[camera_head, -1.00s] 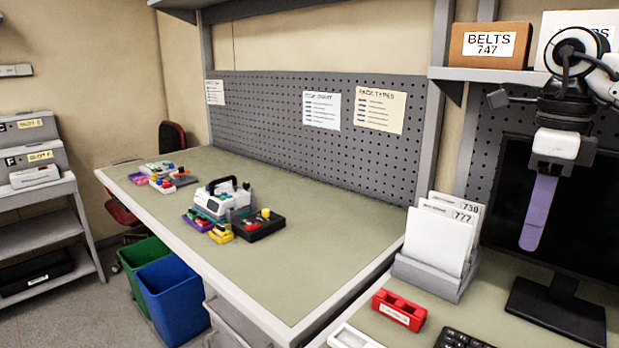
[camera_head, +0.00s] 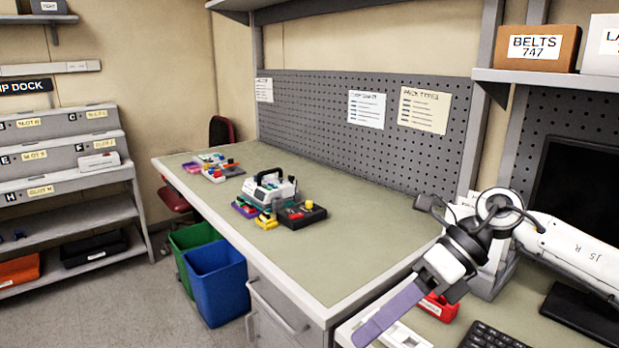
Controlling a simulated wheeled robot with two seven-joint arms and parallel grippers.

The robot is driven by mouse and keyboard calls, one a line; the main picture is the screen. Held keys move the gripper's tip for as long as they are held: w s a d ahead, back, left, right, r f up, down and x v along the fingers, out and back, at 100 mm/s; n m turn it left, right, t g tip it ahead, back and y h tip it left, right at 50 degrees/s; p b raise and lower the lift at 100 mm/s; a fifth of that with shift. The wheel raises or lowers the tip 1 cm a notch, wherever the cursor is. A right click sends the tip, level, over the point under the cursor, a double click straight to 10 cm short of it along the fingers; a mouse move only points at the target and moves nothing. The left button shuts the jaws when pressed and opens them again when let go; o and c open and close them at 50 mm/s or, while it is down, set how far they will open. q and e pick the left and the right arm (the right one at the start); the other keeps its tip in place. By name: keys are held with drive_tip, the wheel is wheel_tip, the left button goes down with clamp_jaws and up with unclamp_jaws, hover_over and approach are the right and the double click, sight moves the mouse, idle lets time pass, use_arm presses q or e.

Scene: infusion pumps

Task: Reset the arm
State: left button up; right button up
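My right arm (camera_head: 570,250) comes in from the right edge, with a white forearm and dark wrist joints. Its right gripper (camera_head: 388,315) points down and to the left, over the front part of the desk at lower right. A flat purple piece extends from its white and black body. I see it side-on, so the gap between the fingers does not show. It hides part of a red holder (camera_head: 440,308) and a white tray (camera_head: 402,338). My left gripper is not in view.
A white pump (camera_head: 268,190) with small coloured bins stands on the green workbench (camera_head: 350,220). A monitor (camera_head: 590,190), card holder (camera_head: 490,280) and keyboard (camera_head: 490,336) are near my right arm. Green (camera_head: 192,238) and blue (camera_head: 215,282) bins stand on the floor; the dock rack (camera_head: 60,170) is left.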

drive_tip(key=s+a+m+t+y, duration=0.2)
drive_tip(key=a+m+t+y, duration=0.3)
drive_tip(key=a+m+y, duration=0.8)
drive_tip(key=d+f+m+t+h, duration=0.6)
drive_tip(key=f+m+h, duration=0.2)
drive_tip(key=f+m, duration=0.35)
drive_tip(key=d+f+m+t+h, duration=0.6)
drive_tip(key=d+f+m+h, duration=0.15)
drive_tip(key=f+m, duration=0.45)
drive_tip(key=s+d+f+m+g+h, duration=0.2)
drive_tip(key=s+d+f+m+g, duration=0.1)
drive_tip(key=s+f, duration=0.4)
drive_tip(key=s+d+f+m+g+h, duration=0.2)
drive_tip(key=s+d+f+m+g, duration=0.1)
drive_tip(key=s+f, duration=0.4)
drive_tip(key=s+m, duration=0.1)
drive_tip(key=s, duration=0.1)
drive_tip(key=shift+s+d+f, duration=0.2)
drive_tip(key=shift+s+f, duration=0.05)
drive_tip(key=shift+s, duration=0.15)
drive_tip(key=shift+d+m+h, duration=0.1)
drive_tip(key=shift+m+h, duration=0.15)
drive_tip(key=shift+m, duration=0.1)
